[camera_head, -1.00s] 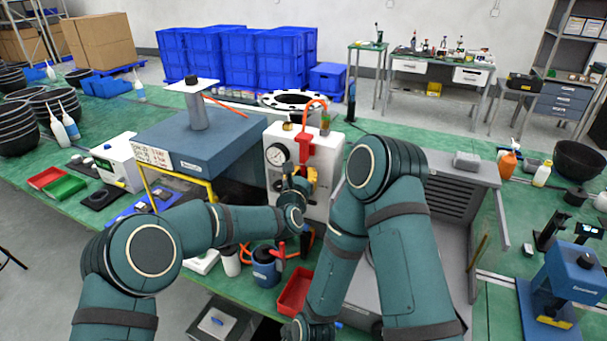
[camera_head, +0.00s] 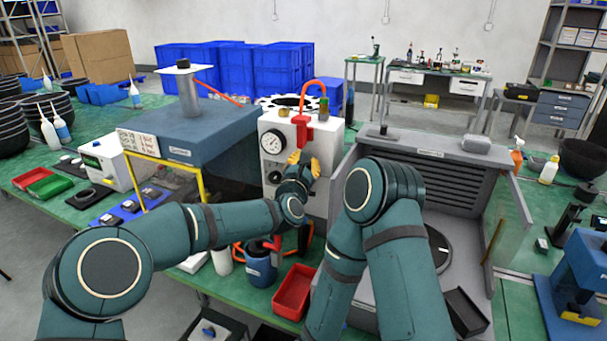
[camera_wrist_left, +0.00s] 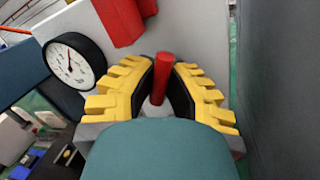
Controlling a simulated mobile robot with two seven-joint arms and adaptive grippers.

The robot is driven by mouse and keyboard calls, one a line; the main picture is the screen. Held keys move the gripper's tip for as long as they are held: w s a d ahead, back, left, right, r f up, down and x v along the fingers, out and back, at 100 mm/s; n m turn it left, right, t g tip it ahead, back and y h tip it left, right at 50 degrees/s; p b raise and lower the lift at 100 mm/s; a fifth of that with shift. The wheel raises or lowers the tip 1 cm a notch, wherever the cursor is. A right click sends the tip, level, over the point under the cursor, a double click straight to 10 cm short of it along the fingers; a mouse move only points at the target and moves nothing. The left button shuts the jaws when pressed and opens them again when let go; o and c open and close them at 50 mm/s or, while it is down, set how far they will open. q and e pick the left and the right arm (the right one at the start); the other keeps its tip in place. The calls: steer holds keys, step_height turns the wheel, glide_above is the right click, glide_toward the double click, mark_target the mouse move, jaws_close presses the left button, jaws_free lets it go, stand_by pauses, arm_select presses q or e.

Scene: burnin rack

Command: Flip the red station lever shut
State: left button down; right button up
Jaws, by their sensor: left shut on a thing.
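The red lever (camera_wrist_left: 163,78) stands nearly upright in the left wrist view, on the front of the white station box (camera_head: 330,150). My left gripper (camera_head: 303,163) is at the box's front, right of and a little below the round gauge (camera_head: 271,141). Its yellow fingers (camera_wrist_left: 160,80) are shut on the lever from both sides, and the lever's tip shows between them. The gripper hides the lever in the head view. A red block (camera_head: 302,130) sits above it on the box. My right arm reaches down past the bottom edge, its gripper out of view.
A blue-topped press (camera_head: 185,128) with a yellow frame stands left of the box. A grey open cabinet (camera_head: 430,175) is at the right. A red bin (camera_head: 293,290) and a blue jug (camera_head: 256,268) stand in front, below my left wrist.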

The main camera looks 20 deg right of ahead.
arm_select(q)
steer(key=shift+s+f+m+b, duration=0.1)
steer(key=shift+m+b, duration=0.2)
steer(key=shift+m, duration=0.5)
steer(key=shift+d+h, duration=0.1)
steer(key=shift+h, duration=0.2)
steer(key=c, duration=1)
jaws_free()
steer(key=v, duration=1.2)
